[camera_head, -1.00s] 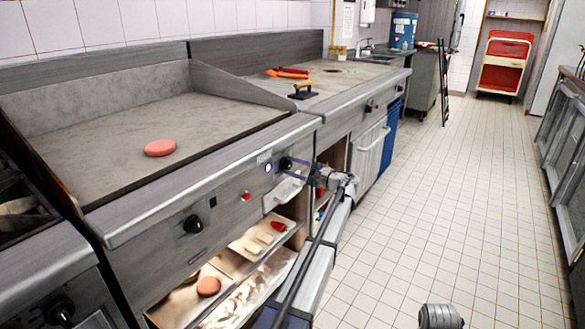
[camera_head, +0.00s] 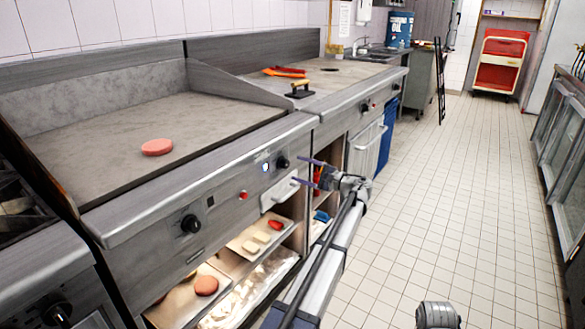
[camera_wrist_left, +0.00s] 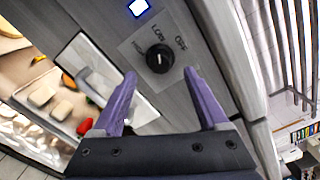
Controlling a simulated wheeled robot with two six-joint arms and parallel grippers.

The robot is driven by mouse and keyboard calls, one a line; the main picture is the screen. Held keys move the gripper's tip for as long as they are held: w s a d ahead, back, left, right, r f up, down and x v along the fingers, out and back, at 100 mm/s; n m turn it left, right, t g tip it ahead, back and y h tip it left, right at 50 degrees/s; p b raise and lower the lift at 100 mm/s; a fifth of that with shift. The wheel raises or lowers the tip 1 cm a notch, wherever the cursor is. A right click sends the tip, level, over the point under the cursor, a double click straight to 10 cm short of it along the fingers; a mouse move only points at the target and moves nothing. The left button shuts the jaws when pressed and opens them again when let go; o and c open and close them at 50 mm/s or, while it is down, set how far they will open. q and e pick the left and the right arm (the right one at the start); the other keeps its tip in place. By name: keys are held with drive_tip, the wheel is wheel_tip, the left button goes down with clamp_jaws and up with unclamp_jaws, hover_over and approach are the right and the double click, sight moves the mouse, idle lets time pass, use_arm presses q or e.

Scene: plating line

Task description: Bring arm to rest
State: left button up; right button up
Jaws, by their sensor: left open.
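My left arm comes in along the front of the griddle. Its gripper (camera_head: 299,170) is open and empty, with its two purple fingers apart and pointing at the griddle's front panel. The black control knob (camera_head: 283,162) sits just beyond the fingertips, with a visible gap. In the left wrist view the open fingers (camera_wrist_left: 160,76) stand on either side of the view of the knob (camera_wrist_left: 159,58), which has an OFF/LOW label plate. A blue-white light (camera_head: 265,167) glows beside the knob. My right gripper does not show.
A pink patty (camera_head: 157,147) lies on the griddle plate (camera_head: 230,112). A press (camera_head: 300,90) and orange-red items (camera_head: 285,71) lie on the further cooktop. Below, a shelf tray holds a patty (camera_head: 206,285) and other food. The tiled floor (camera_head: 430,190) to the right is clear.

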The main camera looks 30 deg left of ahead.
use_arm(q)
drive_tip(key=shift+s+d, duration=0.1)
drive_tip(key=shift+d, duration=0.9)
drive_tip(key=shift+s, duration=0.1)
drive_tip(key=s+d+f+n+h, duration=0.1)
drive_tip(key=s+d+f+h, duration=0.4)
drive_tip(key=s+d+f, duration=0.5)
drive_tip(key=s+d+f+n+h, duration=0.1)
drive_tip(key=s+d+f+h, duration=0.5)
drive_tip(key=s+d, duration=0.55)
drive_tip(key=s+d+f+n+g+h, duration=0.1)
drive_tip(key=s+d+f+h, duration=0.2)
drive_tip(key=s+d, duration=0.55)
drive_tip(key=s+d+f+g+h, duration=0.1)
drive_tip(key=s+d+f+h, duration=0.2)
drive_tip(key=s+d, duration=0.5)
wheel_tip(320, 180, up, 33)
drive_tip(key=a+p, duration=0.1)
drive_tip(key=p, duration=3.1)
drive_tip(key=shift+w+a+f+t+p, duration=0.15)
drive_tip(key=shift+w+a+t+p, duration=0.1)
drive_tip(key=shift+t+p, duration=0.05)
drive_tip(key=shift+c, duration=0.4)
